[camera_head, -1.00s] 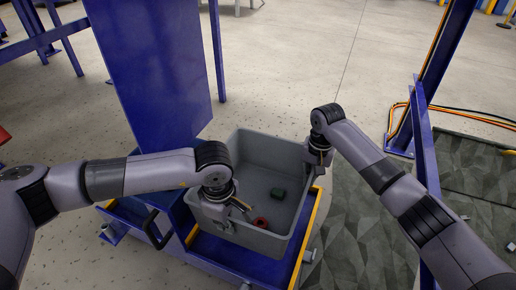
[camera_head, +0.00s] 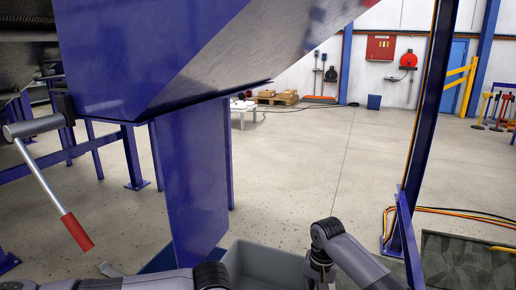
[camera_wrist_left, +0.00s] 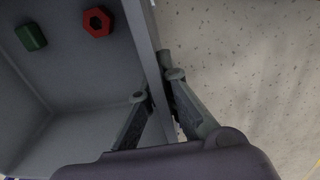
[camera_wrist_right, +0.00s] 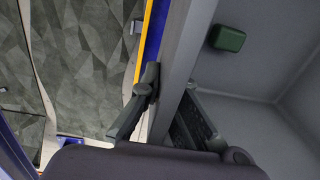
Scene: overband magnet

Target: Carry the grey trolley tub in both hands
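The grey tub (camera_head: 262,258) shows only its far part at the bottom of the head view. In the left wrist view, its wall (camera_wrist_left: 143,35) runs between the fingers of my left gripper (camera_wrist_left: 158,87), one inside and one outside, closed against it. In the right wrist view, the opposite wall (camera_wrist_right: 188,45) is held likewise by my right gripper (camera_wrist_right: 172,85). A yellow-edged blue trolley part (camera_wrist_right: 150,45) shows beyond the right wall. Whether the tub rests on it I cannot tell.
A blue post (camera_head: 192,175) and a large blue chute (camera_head: 150,60) stand close ahead on the left. A red-handled lever (camera_head: 75,230) hangs at left. A blue frame post (camera_head: 418,150) stands at right. Open floor (camera_head: 300,160) lies between.

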